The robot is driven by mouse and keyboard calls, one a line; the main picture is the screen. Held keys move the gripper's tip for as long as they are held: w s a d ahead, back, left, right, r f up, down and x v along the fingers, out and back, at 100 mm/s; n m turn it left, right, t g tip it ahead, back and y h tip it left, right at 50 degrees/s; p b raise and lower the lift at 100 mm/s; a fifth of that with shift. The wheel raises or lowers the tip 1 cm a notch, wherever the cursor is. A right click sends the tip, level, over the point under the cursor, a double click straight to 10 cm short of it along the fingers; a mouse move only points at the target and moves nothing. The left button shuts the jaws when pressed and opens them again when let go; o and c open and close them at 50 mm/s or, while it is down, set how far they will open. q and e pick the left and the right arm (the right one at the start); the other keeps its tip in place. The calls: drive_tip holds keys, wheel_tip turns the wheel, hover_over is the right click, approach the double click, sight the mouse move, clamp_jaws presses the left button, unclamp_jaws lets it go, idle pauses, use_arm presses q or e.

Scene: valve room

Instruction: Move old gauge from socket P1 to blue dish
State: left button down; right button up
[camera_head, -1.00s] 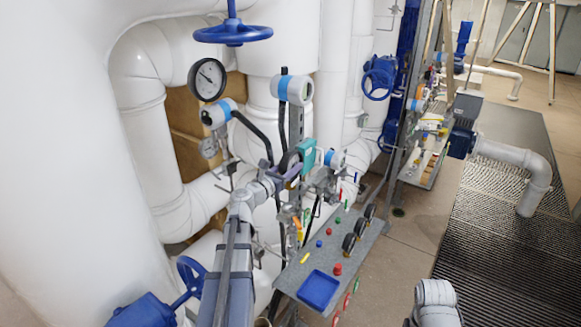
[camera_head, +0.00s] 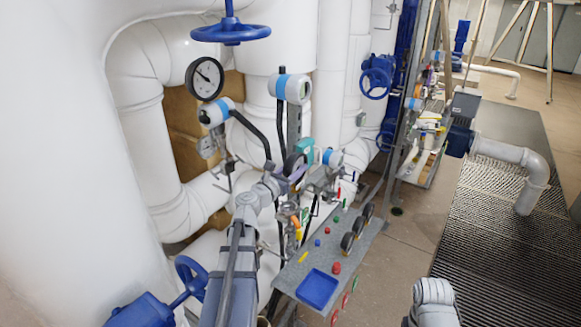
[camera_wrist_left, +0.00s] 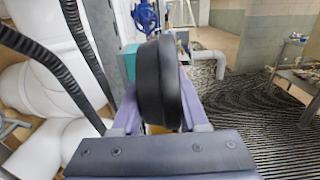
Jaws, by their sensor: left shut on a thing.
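My left gripper (camera_head: 297,176) has purple fingers and is shut on a black round gauge (camera_head: 292,163). In the left wrist view the gauge (camera_wrist_left: 161,82) stands edge-on between the fingers (camera_wrist_left: 160,118), so its dial face is hidden. The gripper is in the air above and behind the sloping grey shelf (camera_head: 338,255). The blue dish (camera_head: 318,289) is a square tray at the near end of this shelf, and looks empty. I cannot tell which place on the rig is socket P1. My right gripper is out of view.
Several black gauges (camera_head: 347,242) stand along the shelf's right side, with red and green knobs (camera_head: 336,268) beside them. A teal device (camera_head: 305,148) is close behind the held gauge. White pipes and transmitters (camera_head: 292,88) crowd the left. Open floor (camera_head: 415,240) lies right of the shelf.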

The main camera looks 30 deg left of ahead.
use_arm(q)
drive_tip(key=d, duration=0.6)
drive_tip(key=shift+s+d, duration=0.25)
drive_tip(key=shift+d, duration=0.05)
idle(0.3)
